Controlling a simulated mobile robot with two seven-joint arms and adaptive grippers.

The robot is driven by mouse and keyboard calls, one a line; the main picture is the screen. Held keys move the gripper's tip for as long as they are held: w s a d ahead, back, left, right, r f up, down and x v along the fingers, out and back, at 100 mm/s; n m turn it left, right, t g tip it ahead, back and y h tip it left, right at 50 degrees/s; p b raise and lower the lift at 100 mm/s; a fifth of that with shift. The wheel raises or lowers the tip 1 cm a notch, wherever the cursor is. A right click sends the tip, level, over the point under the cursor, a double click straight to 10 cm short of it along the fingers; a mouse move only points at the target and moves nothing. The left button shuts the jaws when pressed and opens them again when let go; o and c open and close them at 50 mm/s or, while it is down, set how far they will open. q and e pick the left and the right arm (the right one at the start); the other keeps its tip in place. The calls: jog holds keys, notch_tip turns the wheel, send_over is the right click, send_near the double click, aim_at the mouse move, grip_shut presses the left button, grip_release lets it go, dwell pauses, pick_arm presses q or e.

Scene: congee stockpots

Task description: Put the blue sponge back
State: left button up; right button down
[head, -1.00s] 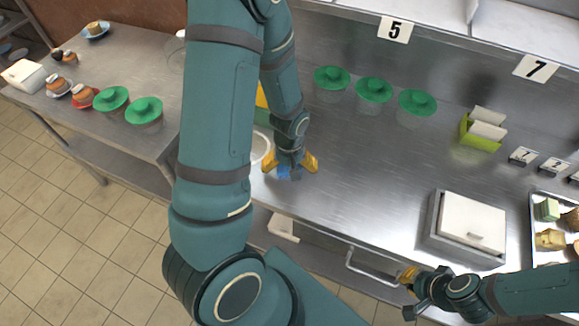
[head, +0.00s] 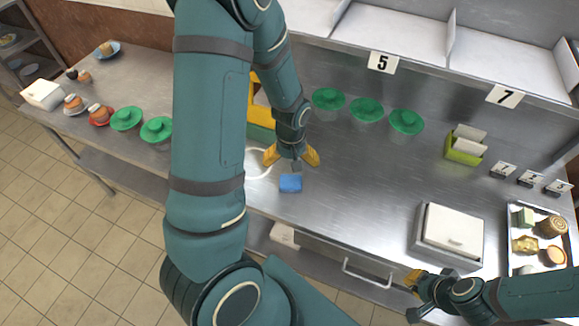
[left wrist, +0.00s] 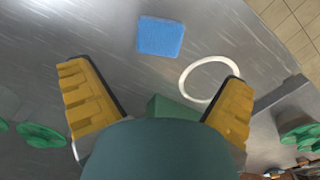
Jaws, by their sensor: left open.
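The blue sponge (head: 290,183) lies flat on the steel counter near its front edge. In the left wrist view the sponge (left wrist: 160,37) lies beyond my fingertips, apart from them. My left gripper (head: 291,158) is open and empty just behind the sponge, its yellow fingers spread wide; they also show in the left wrist view (left wrist: 160,95).
Several green-lidded containers (head: 366,110) stand along the back. A yellow and green object (head: 260,120) is partly behind my left arm. A white-lidded box (head: 449,236), a green holder (head: 464,148) and a food tray (head: 566,215) stand right. The counter's middle is clear.

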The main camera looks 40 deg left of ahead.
pick_arm(q)
jog(key=shift+r+p, duration=0.5)
jog(key=shift+r, duration=0.5)
pick_arm(e)
jog(key=shift+v, duration=0.9)
pick_arm(q)
jog(key=d+f+m, duration=0.1)
jog(key=d+f, duration=0.1)
jog(key=d, duration=0.1)
jog(key=d+f+m+h, duration=0.1)
jog(key=d+f, duration=0.1)
jog(key=d, duration=0.2)
jog(key=d+f+m+t+h, duration=0.1)
jog(key=d+f, duration=0.1)
jog(key=d, duration=0.1)
jog(key=shift+s+d, duration=0.25)
jog(key=shift+d, duration=0.05)
jog(key=s+d+f+m, duration=0.1)
jog(key=d, duration=0.3)
jog(key=s+d+f+m+h, duration=0.1)
jog(key=d, duration=0.2)
jog(key=s+d+f+m+t, duration=0.1)
jog(key=d, duration=0.3)
jog(key=shift+s+d+f+h, duration=0.15)
jog(key=shift+s+d+h, duration=0.1)
jog(key=shift+d+h, duration=0.15)
pick_arm(e)
jog(key=shift+s+a, duration=0.1)
jog(key=shift+a, duration=0.05)
